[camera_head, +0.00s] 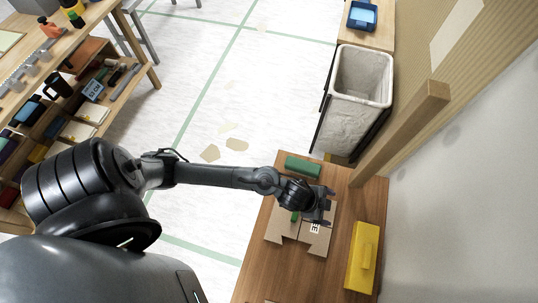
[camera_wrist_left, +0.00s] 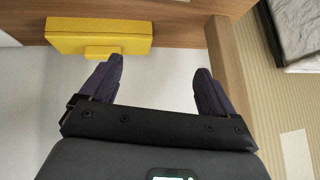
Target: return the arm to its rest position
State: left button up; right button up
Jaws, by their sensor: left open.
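My left arm reaches in from the left in the head view, and its gripper (camera_head: 328,205) is over the wooden table (camera_head: 258,262). In the left wrist view the two dark fingers of the left gripper (camera_wrist_left: 158,72) are spread apart with nothing between them. Flat brown cardboard (camera_head: 290,228) lies partly hidden under the gripper. A small green piece shows beside the gripper. My right gripper is in neither view.
A yellow block (camera_head: 362,258) is on the table's right side; it also shows in the left wrist view (camera_wrist_left: 98,37). A green block (camera_head: 303,166) lies at the far edge. A wooden post (camera_head: 400,130) and a lined bin (camera_head: 361,85) stand beyond. Loaded shelves (camera_head: 75,100) are at left.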

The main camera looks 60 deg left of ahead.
pick_arm(q)
jog(key=s+a+r+n+g+y, duration=0.2)
jog(key=s+a+r+n, duration=0.25)
jog(key=s, duration=0.35)
jog(key=s+a+r+n+g+y, duration=0.1)
jog(key=s+a+r+n+y, duration=0.2)
jog(key=s+a, duration=0.35)
notch_tip(320, 180, up, 34)
jog(key=h+p, duration=0.1)
jog(key=p, duration=3.3)
jog(key=shift+s+d+r, duration=0.15)
jog(key=shift+s+d, duration=0.1)
jog(key=shift+s, duration=0.2)
